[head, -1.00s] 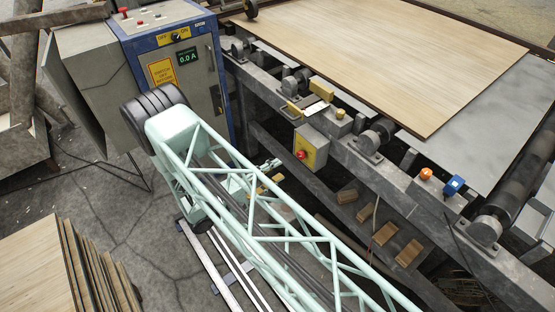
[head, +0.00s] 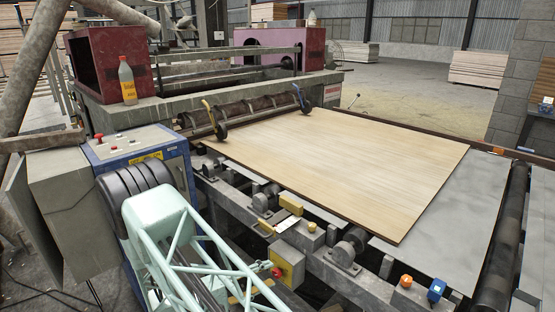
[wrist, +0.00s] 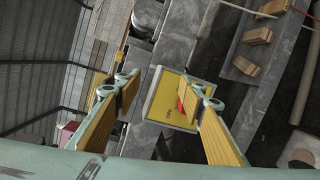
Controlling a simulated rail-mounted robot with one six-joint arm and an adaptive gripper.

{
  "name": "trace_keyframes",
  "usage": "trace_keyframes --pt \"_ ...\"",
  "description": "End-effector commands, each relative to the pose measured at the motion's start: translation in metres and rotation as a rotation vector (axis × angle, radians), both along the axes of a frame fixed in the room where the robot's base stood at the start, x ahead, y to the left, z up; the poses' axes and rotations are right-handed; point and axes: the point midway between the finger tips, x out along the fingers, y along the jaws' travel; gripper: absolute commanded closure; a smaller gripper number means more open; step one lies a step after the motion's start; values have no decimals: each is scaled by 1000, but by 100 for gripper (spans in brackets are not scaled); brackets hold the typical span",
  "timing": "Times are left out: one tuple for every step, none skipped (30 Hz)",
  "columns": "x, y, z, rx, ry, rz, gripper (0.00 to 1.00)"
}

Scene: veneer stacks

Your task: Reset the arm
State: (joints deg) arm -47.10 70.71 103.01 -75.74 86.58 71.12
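My gripper (wrist: 160,125) shows in the wrist view with its two yellow-padded fingers spread wide apart and nothing between them. Beyond the fingers is a yellow control box with a red button (wrist: 173,101), fixed to the side of the machine frame; the gripper is apart from it as far as I can tell. The same yellow box (head: 289,262) shows in the head view at the machine's front.
A veneer sheet (head: 340,165) lies on the machine bed. A blue-grey control cabinet (head: 141,150) stands close behind my arm. A bottle (head: 127,82) stands on the machine. Orange (head: 406,281) and blue (head: 437,290) buttons sit on the front rail. Wood blocks (wrist: 258,36) lie below the frame.

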Motion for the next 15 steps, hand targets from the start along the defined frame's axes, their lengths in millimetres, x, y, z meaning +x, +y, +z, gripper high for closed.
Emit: trace_keyframes --pt "1 -6 10 10 4 -19 63" --pt "1 -10 15 15 8 -31 63" --pt "0 -14 22 19 14 -44 63" --pt "0 -17 27 24 18 -54 63" --pt "0 -20 32 29 20 -65 63" --pt "0 -25 39 35 25 -80 63" --pt "-1 -28 44 41 30 -89 63" --pt "-1 -32 49 46 33 -99 63" --pt "-2 -36 55 53 39 -113 63" --pt "-3 -39 59 59 43 -123 63" --pt "-3 -42 64 63 47 -133 63" --pt "-4 -47 71 70 53 -146 63" --pt "-5 -50 75 76 55 -156 63" --pt "-6 -54 80 82 59 -167 63" --pt "-7 -58 86 89 65 -179 63"
